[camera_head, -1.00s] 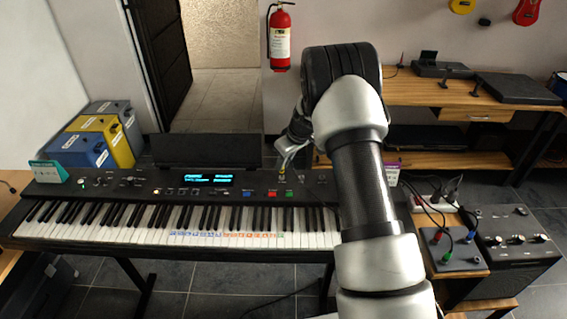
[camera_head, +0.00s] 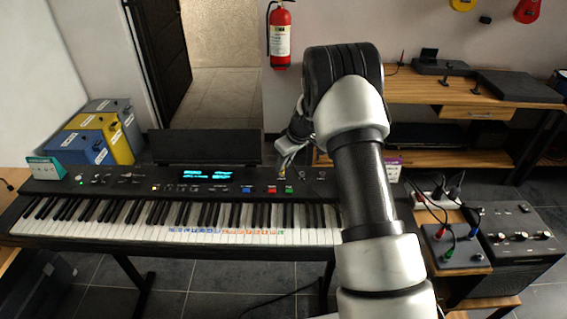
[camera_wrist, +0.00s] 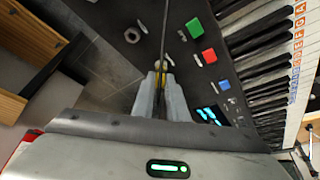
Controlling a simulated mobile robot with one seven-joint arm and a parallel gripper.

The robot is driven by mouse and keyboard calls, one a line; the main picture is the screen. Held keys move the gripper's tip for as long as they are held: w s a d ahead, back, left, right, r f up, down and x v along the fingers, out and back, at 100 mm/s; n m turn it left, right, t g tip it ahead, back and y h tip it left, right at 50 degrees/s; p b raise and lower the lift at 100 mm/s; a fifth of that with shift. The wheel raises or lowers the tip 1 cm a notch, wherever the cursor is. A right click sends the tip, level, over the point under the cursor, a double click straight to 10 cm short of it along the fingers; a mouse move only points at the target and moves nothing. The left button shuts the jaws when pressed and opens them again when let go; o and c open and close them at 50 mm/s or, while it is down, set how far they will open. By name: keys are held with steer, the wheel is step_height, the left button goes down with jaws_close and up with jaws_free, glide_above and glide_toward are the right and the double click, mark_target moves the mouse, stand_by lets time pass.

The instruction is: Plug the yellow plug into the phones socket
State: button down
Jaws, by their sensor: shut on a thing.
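My gripper (camera_wrist: 160,82) is shut on the yellow plug (camera_wrist: 160,72), of which only a narrow strip shows between the fingers. A thin dark line, perhaps its cable, runs up from the fingertips in the wrist view. In the head view my gripper (camera_head: 284,164) is over the back right part of the black keyboard (camera_head: 140,187), near the red and green buttons. The wrist view shows the keyboard's panel edge and a round silver knob-like part (camera_wrist: 132,35) beside the fingers. I cannot read a phones label, so I cannot tell which part is the phones socket.
Blue and yellow boxes (camera_head: 122,142) stand behind the keyboard at left. A power strip with cables (camera_head: 440,200), a small jack box (camera_head: 455,250) and an amplifier (camera_head: 520,235) are at right. My arm hides the keyboard's right end. Wooden shelves (camera_head: 440,92) stand behind.

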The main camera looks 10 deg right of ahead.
steer(key=shift+f, duration=0.25)
steer(key=c, duration=1.7)
jaws_free()
steer(key=shift+o, duration=0.2)
steer(key=s+d+r+m, duration=0.1)
steer(key=s+r, duration=0.4)
steer(key=r, duration=0.7)
steer(key=s+d+r, duration=0.1)
steer(key=s+r, duration=0.5)
steer(key=r, duration=0.6)
steer(key=s+a+r+m+t+p, duration=0.1)
steer(key=s+a+r+m+p, duration=0.1)
steer(key=s+r, duration=0.75)
steer(key=s+m+t+h+p, duration=0.1)
steer(key=s+m+h+p, duration=0.1)
steer(key=s, duration=1.8)
steer(key=shift+s+a+r+m, duration=0.25)
steer(key=shift+s+r+m, duration=0.15)
steer(key=shift+m, duration=0.5)
